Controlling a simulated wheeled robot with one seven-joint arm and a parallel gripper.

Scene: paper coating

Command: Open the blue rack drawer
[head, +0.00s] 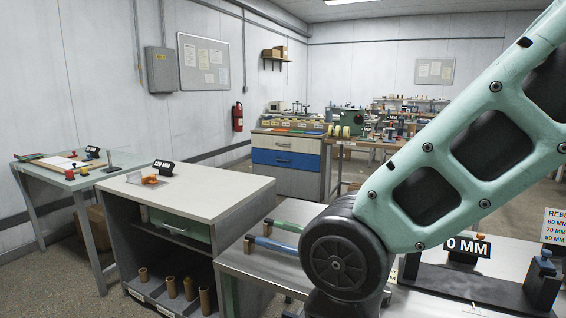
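A cabinet (284,183) stands in the back middle of the head view. It has a cream drawer front (285,143) above and a blue drawer (285,160) below it. The blue drawer looks flush with the cabinet front, so it appears shut. A small handle shows on its front. My gripper is not in view; only a mint-green link of my arm and a dark joint show in the right foreground, well in front of the cabinet and to its right.
A grey-topped workbench (205,195) with a green drawer (180,226) stands at front left. A metal table (258,268) with blue- and green-handled tools is in the front middle. A green-topped table (75,178) is at far left. Bare floor shows left of the cabinet.

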